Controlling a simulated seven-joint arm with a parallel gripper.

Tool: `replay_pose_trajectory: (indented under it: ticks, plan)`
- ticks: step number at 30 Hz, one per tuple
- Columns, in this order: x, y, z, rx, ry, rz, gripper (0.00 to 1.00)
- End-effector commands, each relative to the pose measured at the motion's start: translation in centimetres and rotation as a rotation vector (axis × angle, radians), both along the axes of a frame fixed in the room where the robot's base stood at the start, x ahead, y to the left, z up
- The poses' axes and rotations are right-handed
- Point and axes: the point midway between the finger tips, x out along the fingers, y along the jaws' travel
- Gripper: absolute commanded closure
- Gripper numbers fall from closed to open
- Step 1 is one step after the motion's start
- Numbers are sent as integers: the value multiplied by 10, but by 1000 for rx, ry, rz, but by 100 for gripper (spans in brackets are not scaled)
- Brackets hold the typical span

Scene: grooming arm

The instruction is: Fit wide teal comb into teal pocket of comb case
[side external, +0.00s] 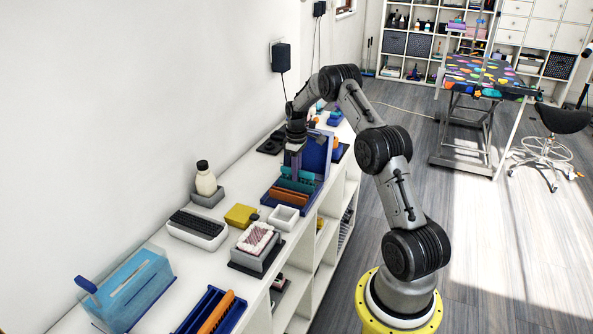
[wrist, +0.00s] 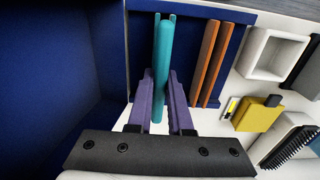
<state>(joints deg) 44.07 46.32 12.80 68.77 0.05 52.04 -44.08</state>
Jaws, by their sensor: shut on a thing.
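The blue comb case (side external: 320,149) stands open on the counter with an upright panel; its base (wrist: 186,58) shows in the wrist view. My gripper (side external: 295,168) is over the base, its purple fingers (wrist: 162,101) shut on the wide teal comb (wrist: 162,72), which is seen edge-on. The teal comb (side external: 296,181) lies across the case in the side view. Teal edges (wrist: 172,18) at its far end look like the teal pocket, mostly hidden behind the comb. I cannot tell how deep the comb sits. Two parallel orange bars (wrist: 207,62) are beside it on the base.
A white bottle (side external: 205,180) is near the wall. The upright blue panel (wrist: 50,70) is close to the fingers' left.

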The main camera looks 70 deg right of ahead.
Motion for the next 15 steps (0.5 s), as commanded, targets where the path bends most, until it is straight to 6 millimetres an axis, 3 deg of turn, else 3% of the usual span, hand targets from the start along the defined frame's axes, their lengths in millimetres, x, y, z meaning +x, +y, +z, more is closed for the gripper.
replay_pose_trajectory:
  ticks: [10, 11, 15]
  plan:
    - [0, 0, -8, 1, 1, 0, 100]
    - [0, 0, -8, 0, 0, 0, 80]
    - [0, 0, -8, 0, 0, 0, 55]
